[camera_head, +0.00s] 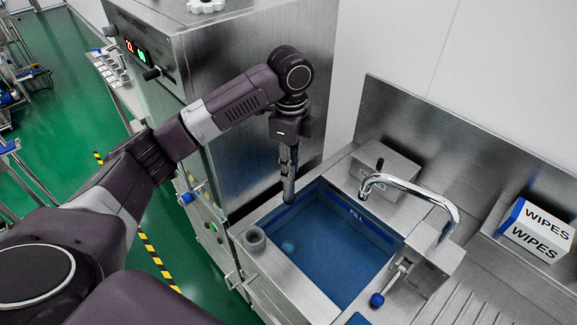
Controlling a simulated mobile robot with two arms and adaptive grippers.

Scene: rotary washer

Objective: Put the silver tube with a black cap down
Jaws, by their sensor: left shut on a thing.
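My left gripper (288,158) points down over the far left corner of the sink and is shut on the silver tube (289,188). The tube hangs roughly upright below the fingers, with its dark lower end near the sink's rim. Its upper part is hidden by the fingers, and I cannot clearly make out the black cap. I cannot tell whether the tube's lower end touches anything. My right gripper is not in view.
The sink (262,268) holds blue water, with a grey round cup (255,239) on its left rim. A curved faucet (412,184) stands on the right, with a wipes box (537,230) beyond. A tall steel machine (235,60) stands behind my left arm.

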